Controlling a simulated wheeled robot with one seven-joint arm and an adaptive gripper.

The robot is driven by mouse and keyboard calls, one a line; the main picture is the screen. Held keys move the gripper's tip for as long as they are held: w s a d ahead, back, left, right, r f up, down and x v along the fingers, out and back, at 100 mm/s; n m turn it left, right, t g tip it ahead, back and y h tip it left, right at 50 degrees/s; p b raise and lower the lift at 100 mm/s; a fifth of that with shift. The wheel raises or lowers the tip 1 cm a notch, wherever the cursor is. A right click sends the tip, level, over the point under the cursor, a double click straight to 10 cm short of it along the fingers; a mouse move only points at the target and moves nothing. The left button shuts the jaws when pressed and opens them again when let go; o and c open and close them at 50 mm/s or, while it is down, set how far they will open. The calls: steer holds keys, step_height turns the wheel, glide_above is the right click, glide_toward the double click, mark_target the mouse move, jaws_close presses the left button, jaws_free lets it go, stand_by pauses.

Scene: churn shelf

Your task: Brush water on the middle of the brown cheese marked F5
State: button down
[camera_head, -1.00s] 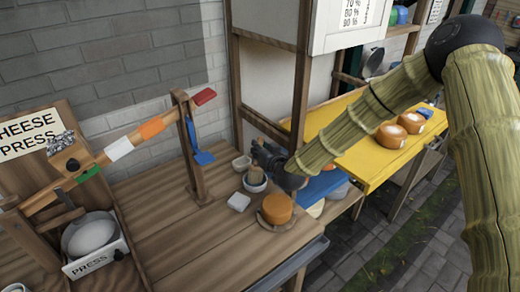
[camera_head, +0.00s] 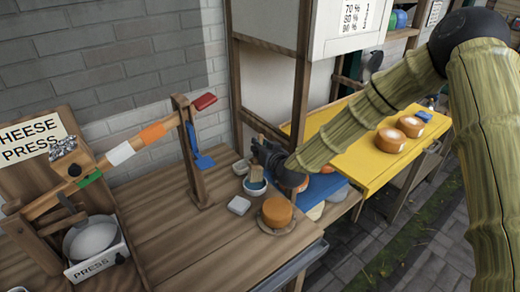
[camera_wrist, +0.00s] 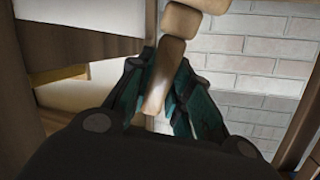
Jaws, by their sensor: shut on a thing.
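An orange-brown round cheese (camera_head: 277,211) sits on a small round wooden board at the front right of the wooden table. No F5 mark is legible. My gripper (camera_head: 258,165) is behind it and to its left, above a small bowl (camera_head: 254,190). In the wrist view my gripper (camera_wrist: 158,85) is shut on the brush's wooden handle (camera_wrist: 165,68). The brush's lower end (camera_head: 256,177) shows small at the bowl; I cannot tell whether it touches the inside. Something blue shows in the bowl.
A white block (camera_head: 239,205) lies left of the cheese, and another small bowl (camera_head: 241,167) stands behind. A wooden post (camera_head: 190,150) with a lever rises to the left. Two cheeses (camera_head: 390,140) sit on a yellow shelf (camera_head: 365,168) at right. The table's front middle is clear.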

mark_target(259, 137)
steer(key=shift+r+p, duration=0.75)
steer(key=shift+r, duration=1.4)
steer(key=shift+f, duration=0.1)
